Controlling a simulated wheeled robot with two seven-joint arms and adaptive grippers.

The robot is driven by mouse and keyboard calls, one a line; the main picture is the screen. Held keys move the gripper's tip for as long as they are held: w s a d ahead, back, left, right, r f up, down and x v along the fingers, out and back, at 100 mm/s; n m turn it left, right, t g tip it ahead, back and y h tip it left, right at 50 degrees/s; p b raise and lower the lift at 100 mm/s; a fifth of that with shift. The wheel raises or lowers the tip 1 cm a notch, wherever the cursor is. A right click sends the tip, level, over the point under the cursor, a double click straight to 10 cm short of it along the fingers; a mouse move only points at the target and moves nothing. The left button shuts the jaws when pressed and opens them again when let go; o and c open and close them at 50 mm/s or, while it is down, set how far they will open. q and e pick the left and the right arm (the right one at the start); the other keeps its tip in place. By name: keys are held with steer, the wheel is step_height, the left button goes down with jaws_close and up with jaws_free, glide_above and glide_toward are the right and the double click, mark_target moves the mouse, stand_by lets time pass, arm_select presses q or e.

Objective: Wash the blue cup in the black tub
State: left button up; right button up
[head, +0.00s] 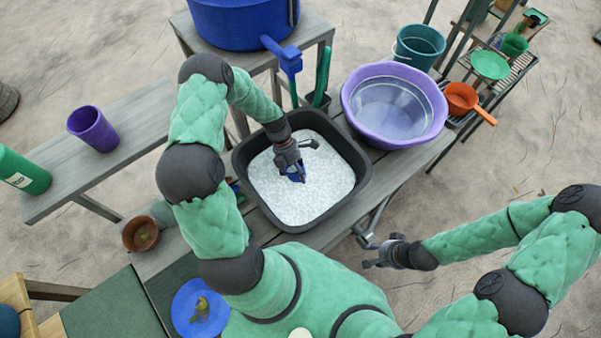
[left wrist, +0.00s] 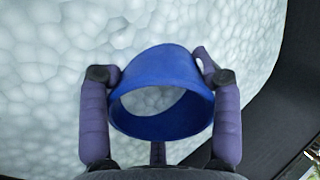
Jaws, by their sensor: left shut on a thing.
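The black tub (head: 243,160) stands on the wooden bench and is filled with white foam (head: 320,188). My left gripper (head: 296,172) reaches down into the tub and is shut on the blue cup (head: 297,177). In the left wrist view the blue cup (left wrist: 165,85) sits between the fingers of the left gripper (left wrist: 160,85), tilted, with foam seen through its opening. In the head view the gripper hides most of the cup. My right gripper (head: 376,253) is off to the right, away from the tub, and I cannot tell how far its fingers are apart.
A purple basin (head: 395,104) stands right of the tub on the bench. A big blue container with a tap (head: 283,52) is behind it. A purple cup (head: 93,128) stands on the left bench. A brown pot (head: 140,233) and blue plate (head: 197,303) are at the near left.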

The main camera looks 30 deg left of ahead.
arm_select(q)
steer(key=shift+w+d, duration=0.35)
steer(key=shift+d, duration=0.2)
step_height(320, 180, up, 20)
steer(key=p, duration=1.5)
steer(key=shift+f+p, duration=0.25)
steer(key=shift+p, duration=0.15)
stand_by(0.8)
steer(key=r+m+y+b, duration=0.1)
steer(key=m+b, duration=0.1)
steer(key=d+r+m+t+y+b, duration=0.1)
steer(key=r+m+y+b, duration=0.1)
steer(key=b, duration=0.1)
steer(key=s+d+r+m+t+y+b, duration=0.1)
steer(key=m+y+b, duration=0.1)
steer(key=m, duration=0.1)
steer(key=shift+d+r+b, duration=0.2)
steer(key=shift+r+b, duration=0.1)
steer(key=shift+b, duration=0.05)
